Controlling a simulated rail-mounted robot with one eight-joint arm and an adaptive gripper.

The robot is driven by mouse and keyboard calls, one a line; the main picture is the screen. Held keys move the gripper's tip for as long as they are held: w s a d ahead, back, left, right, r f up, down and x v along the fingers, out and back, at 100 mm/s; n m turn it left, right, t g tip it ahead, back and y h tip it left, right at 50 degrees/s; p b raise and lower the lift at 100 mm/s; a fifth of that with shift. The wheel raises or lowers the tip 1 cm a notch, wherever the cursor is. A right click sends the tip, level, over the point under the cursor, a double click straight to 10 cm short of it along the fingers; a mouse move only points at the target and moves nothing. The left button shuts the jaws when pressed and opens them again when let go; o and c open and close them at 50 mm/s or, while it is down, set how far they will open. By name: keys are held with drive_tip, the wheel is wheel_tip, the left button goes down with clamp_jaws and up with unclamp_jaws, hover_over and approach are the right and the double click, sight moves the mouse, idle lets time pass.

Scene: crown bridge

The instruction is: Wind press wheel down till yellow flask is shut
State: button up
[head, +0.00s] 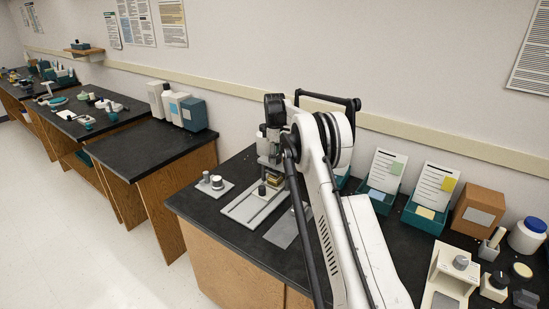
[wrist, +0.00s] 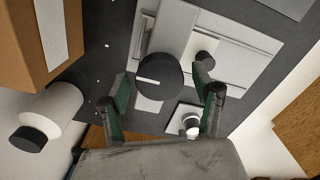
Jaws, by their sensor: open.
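The press wheel (wrist: 160,76) is a dark round disc with a white mark in the wrist view. It appears between the fingertips of my gripper (wrist: 161,84). The fingers are open, one to each side of the wheel, with gaps visible; I cannot tell their height against it. In the head view, my gripper (head: 268,152) is over a pale base plate (head: 240,213) and hides the wheel. A small yellowish block (head: 274,181), perhaps the yellow flask, shows just below my gripper. Whether it is shut cannot be seen.
A small plate with knobs (head: 212,186) lies left of the base plate, and a grey sheet (head: 283,232) lies right. Teal trays (head: 425,218), a brown box (head: 478,212) and a white jar (head: 527,236) stand farther right. The bench's front left corner is clear.

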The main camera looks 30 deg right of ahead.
drive_tip(key=shift+f, duration=0.1)
drive_tip(key=c, duration=1.1)
drive_tip(key=shift+c, duration=0.2)
